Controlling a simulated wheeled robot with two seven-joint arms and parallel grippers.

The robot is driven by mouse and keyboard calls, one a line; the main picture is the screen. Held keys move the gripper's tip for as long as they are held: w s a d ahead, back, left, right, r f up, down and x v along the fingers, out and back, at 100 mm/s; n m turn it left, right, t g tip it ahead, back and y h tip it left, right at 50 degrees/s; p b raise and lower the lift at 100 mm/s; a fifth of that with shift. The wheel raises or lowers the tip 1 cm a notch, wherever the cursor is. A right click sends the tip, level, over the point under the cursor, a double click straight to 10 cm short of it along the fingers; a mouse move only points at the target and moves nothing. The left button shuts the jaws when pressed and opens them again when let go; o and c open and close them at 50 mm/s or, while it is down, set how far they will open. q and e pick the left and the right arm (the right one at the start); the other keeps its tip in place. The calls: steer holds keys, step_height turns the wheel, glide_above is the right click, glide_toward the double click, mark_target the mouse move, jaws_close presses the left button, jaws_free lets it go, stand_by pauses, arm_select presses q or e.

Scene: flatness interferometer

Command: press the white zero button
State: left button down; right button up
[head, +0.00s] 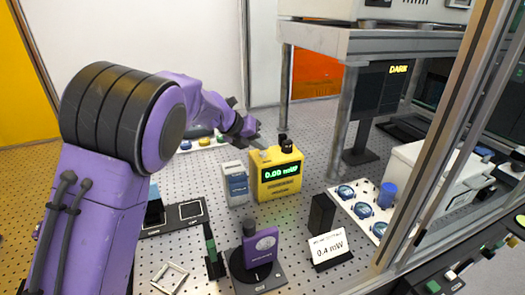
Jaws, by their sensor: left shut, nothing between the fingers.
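A yellow meter (278,185) stands upright near the middle of the perforated table, with a green display (281,171) reading 0.00 mW. Black knobs (286,145) stick up from its top. A small pale spot on the left of its top (264,155) may be the white zero button; it is too small to be sure. My left gripper (256,141) is shut and empty, its tips just above and behind the meter's top left. I cannot tell whether they touch it. My right gripper is out of view.
A blue and white box (235,184) stands close left of the meter. A purple sensor head (260,248) on a dark base and a 0.4 mW sign (328,247) stand in front. A tray of blue optics (362,209) lies to the right. A shelf post (285,85) rises behind.

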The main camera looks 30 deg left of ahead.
mark_target(260, 155)
arm_select(q)
steer(key=shift+r, duration=0.45)
step_height(260, 155, up, 5)
steer(key=p, duration=0.5)
steer(key=shift+r, duration=0.1)
stand_by(0.4)
